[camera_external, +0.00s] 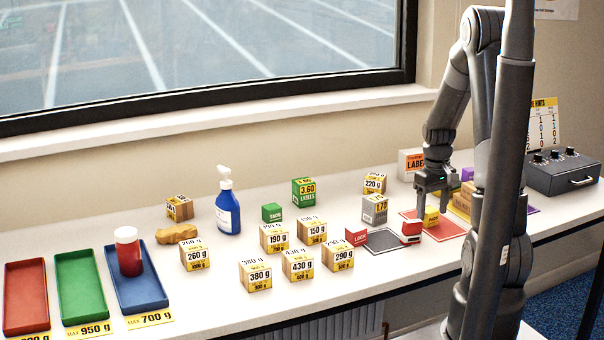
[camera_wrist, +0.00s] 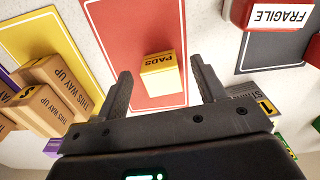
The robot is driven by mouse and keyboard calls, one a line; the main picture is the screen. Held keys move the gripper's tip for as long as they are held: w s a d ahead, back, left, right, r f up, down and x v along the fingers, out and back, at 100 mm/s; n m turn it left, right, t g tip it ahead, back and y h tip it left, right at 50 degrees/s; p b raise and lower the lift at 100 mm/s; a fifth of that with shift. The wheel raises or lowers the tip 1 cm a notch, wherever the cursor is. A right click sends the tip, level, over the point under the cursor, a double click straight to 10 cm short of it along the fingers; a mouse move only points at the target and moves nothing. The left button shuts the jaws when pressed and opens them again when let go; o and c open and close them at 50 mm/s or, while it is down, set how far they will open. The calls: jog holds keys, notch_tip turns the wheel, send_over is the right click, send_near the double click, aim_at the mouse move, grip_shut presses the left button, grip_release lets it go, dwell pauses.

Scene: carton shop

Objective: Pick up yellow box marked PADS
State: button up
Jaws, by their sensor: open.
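The yellow box marked PADS (camera_wrist: 161,82) sits on a red mat (camera_wrist: 133,36) in the wrist view, between the fingers of my gripper (camera_wrist: 160,82) and a little beyond their tips. My gripper is open, with a finger on either side and a gap to the box on both sides. In the external view, my gripper (camera_external: 434,190) is over the red mat (camera_external: 448,229), close above the yellow box (camera_external: 431,217). The fingers partly cover the box there, and I cannot tell whether they touch it.
Brown cartons (camera_wrist: 58,85) stand on the yellow mat (camera_wrist: 68,30). Several weight-marked boxes (camera_external: 296,264), a blue bottle (camera_external: 228,212) and coloured trays (camera_external: 80,287) are further left on the table.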

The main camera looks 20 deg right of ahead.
jog(key=shift+f, duration=0.85)
jog(key=shift+c, duration=0.2)
jog(key=c, duration=1)
jog(key=shift+r, duration=0.1)
